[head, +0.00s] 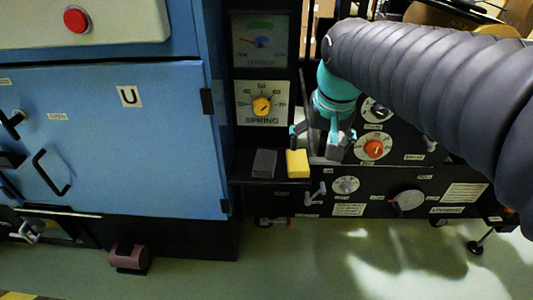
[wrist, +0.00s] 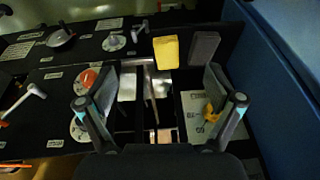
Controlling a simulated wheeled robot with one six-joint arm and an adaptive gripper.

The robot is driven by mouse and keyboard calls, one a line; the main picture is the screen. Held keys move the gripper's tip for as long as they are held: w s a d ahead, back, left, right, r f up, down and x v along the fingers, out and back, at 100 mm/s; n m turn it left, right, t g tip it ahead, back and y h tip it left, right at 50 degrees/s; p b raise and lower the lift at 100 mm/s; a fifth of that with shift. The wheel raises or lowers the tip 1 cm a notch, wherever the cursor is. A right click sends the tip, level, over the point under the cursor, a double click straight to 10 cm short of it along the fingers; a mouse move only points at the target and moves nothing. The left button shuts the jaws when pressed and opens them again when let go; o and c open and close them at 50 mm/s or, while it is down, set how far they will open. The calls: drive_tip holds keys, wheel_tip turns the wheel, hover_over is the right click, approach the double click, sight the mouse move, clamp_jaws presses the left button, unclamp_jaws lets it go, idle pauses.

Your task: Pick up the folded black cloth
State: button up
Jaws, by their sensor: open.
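A dark grey-black folded piece, which looks like the folded black cloth (head: 264,163), lies on a narrow black ledge in the head view. It also shows in the wrist view (wrist: 204,47), beyond the right fingertip. A yellow block-like piece (head: 297,163) lies close to its right; in the wrist view the yellow piece (wrist: 166,52) is on its left. My gripper (head: 320,143) is open and empty, over the panel just right of and behind the two pieces. In the wrist view my gripper (wrist: 160,72) has its fingers wide apart, with slots below.
A blue cabinet (head: 120,130) with a door handle stands left of the ledge. A SPRING dial (head: 262,103) and a gauge (head: 260,42) rise behind it. Knobs, including an orange one (head: 374,149), and small levers stick out of the black panel at right.

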drive_tip(key=w+a+g, duration=0.2)
drive_tip(key=w+a, duration=0.3)
drive_tip(key=w, duration=0.3)
drive_tip(key=m+g, duration=0.1)
hover_over(265, 159)
wheel_tip(265, 159, down, 12)
drive_tip(key=shift+a+f, duration=0.15)
drive_tip(key=shift+f, duration=2.75)
drive_tip(key=c, duration=1.2)
